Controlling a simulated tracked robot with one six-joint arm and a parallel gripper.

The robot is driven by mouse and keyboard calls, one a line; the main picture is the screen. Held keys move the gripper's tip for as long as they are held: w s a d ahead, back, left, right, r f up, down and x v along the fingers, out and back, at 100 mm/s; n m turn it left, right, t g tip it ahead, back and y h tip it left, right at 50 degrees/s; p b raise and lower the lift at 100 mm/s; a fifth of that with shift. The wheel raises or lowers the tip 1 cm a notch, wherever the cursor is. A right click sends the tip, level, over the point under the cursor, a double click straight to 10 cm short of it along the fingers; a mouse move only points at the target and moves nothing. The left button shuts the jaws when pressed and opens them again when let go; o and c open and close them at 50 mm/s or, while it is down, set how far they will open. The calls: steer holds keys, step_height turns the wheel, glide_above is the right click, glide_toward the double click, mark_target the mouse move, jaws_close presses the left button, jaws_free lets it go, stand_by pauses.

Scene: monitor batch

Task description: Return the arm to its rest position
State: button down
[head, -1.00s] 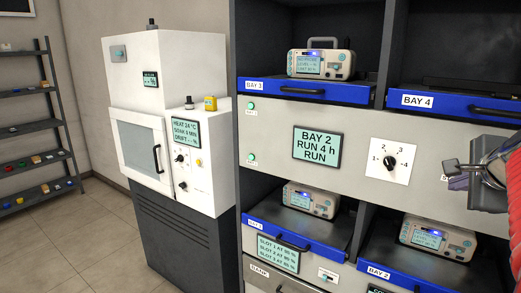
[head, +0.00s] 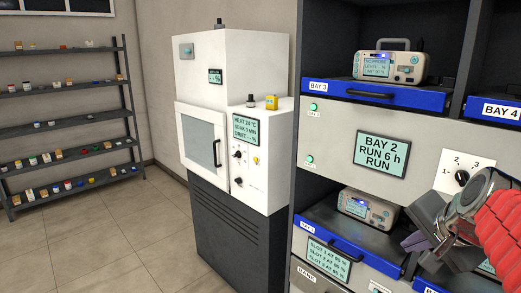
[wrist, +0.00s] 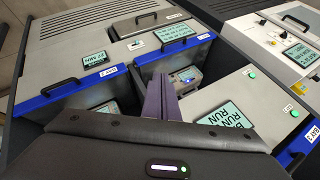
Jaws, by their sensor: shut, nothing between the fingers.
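My gripper (head: 412,241) is at the lower right of the head view, in front of the rack and below the dial (head: 462,177). Its purple fingers are together with nothing between them, and the closed fingers (wrist: 161,98) also show in the wrist view. Part of my red-sleeved arm covers the right edge of the head view. The panel screen (head: 381,154) reads BAY 2, RUN 6 h, RUN. It appears upside down in the wrist view (wrist: 217,115).
A monitor (head: 391,66) stands on the blue-edged bay 3 tray (head: 375,95). Another (head: 367,209) sits in the bay below, close to my gripper. A white oven cabinet (head: 203,130) stands left of the rack, and shelves (head: 70,125) stand far left. The floor (head: 130,240) between them is clear.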

steer(key=s+a+f+n+g, duration=0.1)
steer(key=s+a+f+n, duration=0.4)
steer(key=a, duration=0.3)
steer(key=s+a+f+n+g+y, duration=0.1)
steer(key=s+a+f+n, duration=0.4)
steer(key=s+a+n, duration=0.2)
steer(key=shift+s+a+f+n, duration=0.3)
steer(key=shift+a+n, duration=0.2)
steer(key=shift+a, duration=0.65)
steer(key=shift+w, duration=0.1)
stand_by(0.8)
